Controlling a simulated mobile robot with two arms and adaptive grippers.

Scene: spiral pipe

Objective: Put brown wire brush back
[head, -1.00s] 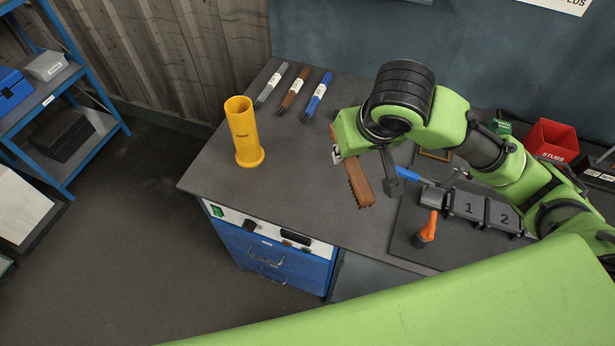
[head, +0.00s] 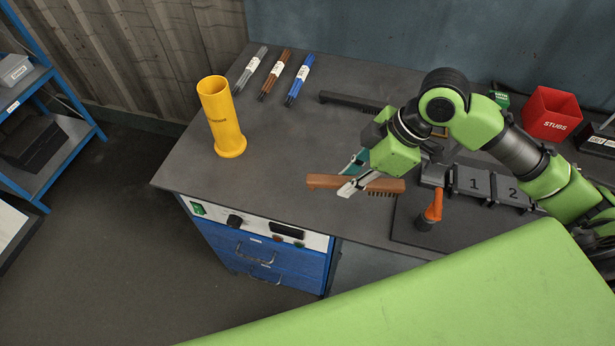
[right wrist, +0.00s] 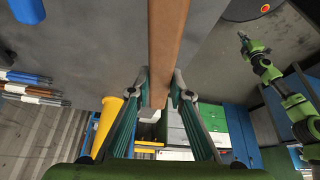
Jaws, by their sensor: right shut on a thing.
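The brown wire brush (head: 385,186) is held level above the front part of the grey workbench, its dark bristles facing down. My right gripper (head: 350,184) is shut around the handle near its middle, with the handle end sticking out to the left. In the right wrist view the brown handle (right wrist: 167,45) passes between the fingers of the right gripper (right wrist: 161,82). A second green arm, which appears to be my left one, ends in a small dark left gripper (right wrist: 243,37) at the right of that view; its jaws are too small to read.
A yellow tube (head: 218,118) stands at the bench's left. Grey, brown and blue rod bundles (head: 299,80) lie behind it. Numbered grey blocks (head: 488,188), an orange-handled tool (head: 434,207) and a red STUBS bin (head: 551,113) are at right.

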